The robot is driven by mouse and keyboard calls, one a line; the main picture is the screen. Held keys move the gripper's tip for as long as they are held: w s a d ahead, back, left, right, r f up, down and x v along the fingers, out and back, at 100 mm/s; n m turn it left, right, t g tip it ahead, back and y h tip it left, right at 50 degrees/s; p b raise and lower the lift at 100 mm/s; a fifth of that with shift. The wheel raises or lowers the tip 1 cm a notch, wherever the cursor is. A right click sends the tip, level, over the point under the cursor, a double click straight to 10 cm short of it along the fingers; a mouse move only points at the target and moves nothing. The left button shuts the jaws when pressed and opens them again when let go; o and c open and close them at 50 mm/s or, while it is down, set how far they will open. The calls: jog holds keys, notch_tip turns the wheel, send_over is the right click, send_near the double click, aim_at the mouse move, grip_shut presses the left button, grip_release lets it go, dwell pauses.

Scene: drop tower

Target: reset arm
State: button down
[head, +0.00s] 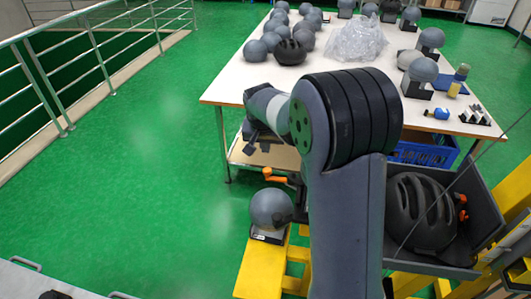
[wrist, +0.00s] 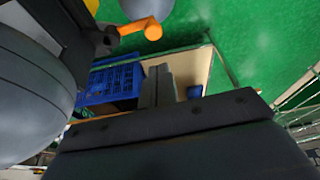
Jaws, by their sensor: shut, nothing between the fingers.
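My arm (head: 345,200) rises through the middle of the head view and bends over toward the left front of the table. My gripper shows in the wrist view (wrist: 158,82) with its two fingers together and nothing between them. It points toward the lower shelf and the blue crate under the table. A grey ball-like headform (head: 270,208) stands on the yellow base, below the gripper. A large grey rounded surface (wrist: 30,105) fills the left of the wrist view, apart from the fingers.
A white table (head: 235,86) holds several grey headforms, a dark helmet (head: 290,52) and a clear plastic bag (head: 357,40). A black helmet (head: 420,212) lies in a grey tray at right. A blue crate (head: 425,152) sits under the table. Green floor at left is clear up to the railing (head: 100,60).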

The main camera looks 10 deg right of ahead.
jog(key=shift+s+r, duration=0.1)
jog(key=shift+r, duration=0.2)
jog(key=p+x, duration=0.2)
jog(key=x, duration=0.9)
jog(key=shift+w+d, duration=0.1)
jog(key=shift+w, duration=0.1)
dwell(0.3)
